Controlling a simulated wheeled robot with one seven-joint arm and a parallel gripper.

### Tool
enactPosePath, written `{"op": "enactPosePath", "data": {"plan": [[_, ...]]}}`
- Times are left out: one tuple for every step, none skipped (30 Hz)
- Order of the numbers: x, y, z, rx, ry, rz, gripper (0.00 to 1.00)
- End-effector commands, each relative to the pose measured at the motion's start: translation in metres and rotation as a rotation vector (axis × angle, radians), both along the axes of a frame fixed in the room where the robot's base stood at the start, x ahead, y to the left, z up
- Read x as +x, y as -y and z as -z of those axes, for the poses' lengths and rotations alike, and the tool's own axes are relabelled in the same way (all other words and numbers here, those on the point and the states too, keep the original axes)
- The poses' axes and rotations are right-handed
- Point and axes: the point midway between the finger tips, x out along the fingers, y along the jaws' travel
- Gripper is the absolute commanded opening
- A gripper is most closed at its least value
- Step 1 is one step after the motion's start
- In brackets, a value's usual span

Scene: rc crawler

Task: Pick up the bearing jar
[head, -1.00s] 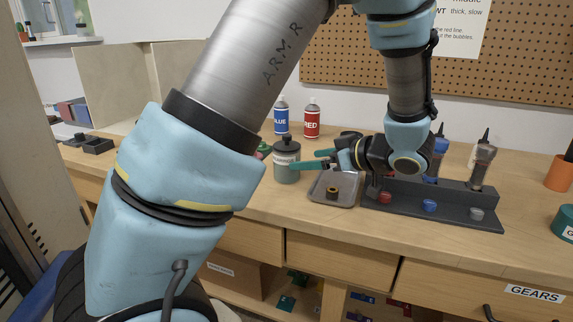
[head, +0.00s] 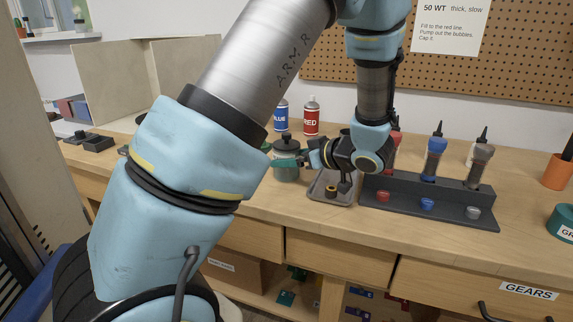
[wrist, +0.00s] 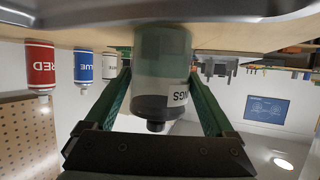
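The bearing jar (head: 287,174), a grey-green jar with a dark lid and knob, stands upright on the workbench left of the small metal tray. In the wrist view, which is upside down, the jar (wrist: 161,70) fills the middle, and its white label shows the letters "NGS". My gripper (head: 288,162) reaches it from the right, level with its body. Its green fingers (wrist: 160,90) are spread, one on each side of the jar, with narrow gaps seeming to show. The near finger hides part of the jar in the head view.
A metal tray (head: 343,200) with a small ring-like part lies under my wrist. A dark rack (head: 430,200) with several bottles stands to the right. Blue (head: 281,116) and red (head: 311,118) labelled bottles stand behind the jar. The bench front is clear.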

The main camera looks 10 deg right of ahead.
Motion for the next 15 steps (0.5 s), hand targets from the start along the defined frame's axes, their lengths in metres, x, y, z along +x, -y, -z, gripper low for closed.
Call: {"op": "enactPosePath", "data": {"plan": [[-0.0001,0.0002,-0.0001,0.000,0.000,0.000,0.82],[-0.0001,0.0002,-0.0001,0.000,0.000,0.000,0.79],[-0.0001,0.0002,-0.0001,0.000,0.000,0.000,0.74],[-0.0002,0.0003,-0.0001,0.000,0.000,0.000,0.71],[-0.0002,0.0003,-0.0001,0.000,0.000,0.000,0.67],[-0.0002,0.0003,-0.0001,0.000,0.000,0.000,0.63],[-0.0002,0.0003,-0.0001,0.000,0.000,0.000,0.59],[-0.0002,0.0003,-0.0002,0.000,0.000,0.000,0.56],[-0.0002,0.0003,-0.0002,0.000,0.000,0.000,0.52],[-0.0002,0.0003,-0.0002,0.000,0.000,0.000,0.48],[-0.0002,0.0003,-0.0002,0.000,0.000,0.000,0.45],[-0.0002,0.0003,-0.0002,0.000,0.000,0.000,0.40],[-0.0002,0.0003,-0.0002,0.000,0.000,0.000,0.37],[-0.0002,0.0003,-0.0002,0.000,0.000,0.000,0.34],[-0.0002,0.0004,-0.0003,0.000,0.000,0.000,0.29]]}}
